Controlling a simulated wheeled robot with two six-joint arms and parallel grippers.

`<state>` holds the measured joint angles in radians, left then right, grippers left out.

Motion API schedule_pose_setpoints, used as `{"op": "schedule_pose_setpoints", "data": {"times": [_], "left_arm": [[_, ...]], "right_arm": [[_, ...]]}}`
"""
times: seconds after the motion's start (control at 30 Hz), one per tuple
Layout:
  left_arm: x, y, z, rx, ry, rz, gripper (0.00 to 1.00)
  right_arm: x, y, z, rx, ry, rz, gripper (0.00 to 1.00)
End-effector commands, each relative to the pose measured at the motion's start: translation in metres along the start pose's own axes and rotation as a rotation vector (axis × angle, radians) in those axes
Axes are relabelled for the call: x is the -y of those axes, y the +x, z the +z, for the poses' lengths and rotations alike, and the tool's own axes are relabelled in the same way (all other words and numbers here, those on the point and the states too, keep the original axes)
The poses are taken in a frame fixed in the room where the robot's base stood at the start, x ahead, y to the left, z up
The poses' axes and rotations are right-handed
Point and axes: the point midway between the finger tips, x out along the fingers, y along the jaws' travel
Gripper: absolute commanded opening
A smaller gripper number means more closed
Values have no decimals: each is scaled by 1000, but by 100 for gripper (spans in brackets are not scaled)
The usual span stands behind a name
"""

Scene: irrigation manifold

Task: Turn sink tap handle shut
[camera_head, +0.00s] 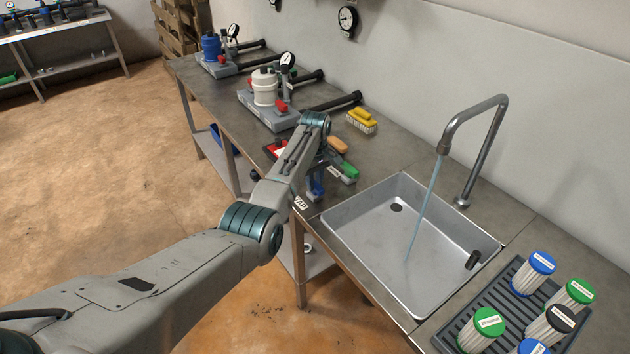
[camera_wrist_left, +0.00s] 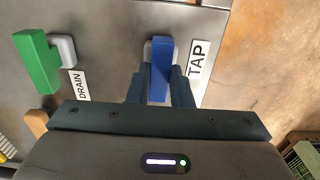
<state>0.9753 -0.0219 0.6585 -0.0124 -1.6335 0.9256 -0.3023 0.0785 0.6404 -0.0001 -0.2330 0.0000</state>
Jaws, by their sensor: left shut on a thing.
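The blue tap handle (camera_wrist_left: 161,62) is in the left wrist view beside the white TAP label (camera_wrist_left: 198,60). My left gripper (camera_wrist_left: 160,86) has a finger on each side of the handle and is shut on it. In the head view the blue handle (camera_head: 315,190) is partly hidden by my left gripper at the bench's front edge, left of the sink (camera_head: 365,235). Water (camera_head: 421,212) runs from the curved faucet (camera_head: 475,125) into the basin. My right gripper is not in view.
The green drain handle (camera_wrist_left: 38,62) sits close by, next to the DRAIN label (camera_wrist_left: 82,86). A yellow brush (camera_head: 361,121) lies behind. Pump units (camera_head: 268,95) stand further left on the bench. Several capped filters (camera_head: 533,272) stand on a black rack right of the sink.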

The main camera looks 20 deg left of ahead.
Motion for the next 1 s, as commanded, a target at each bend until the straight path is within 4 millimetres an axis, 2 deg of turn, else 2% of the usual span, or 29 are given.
{"op": "schedule_pose_setpoints", "data": {"times": [0.27,0.43,1.0], "left_arm": [[0,-2,0,1,42,0,0],[0,-3,0,1,132,-1,0],[0,-3,0,1,650,0,0]], "right_arm": [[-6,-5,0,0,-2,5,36],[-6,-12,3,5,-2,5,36],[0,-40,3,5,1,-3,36]]}}
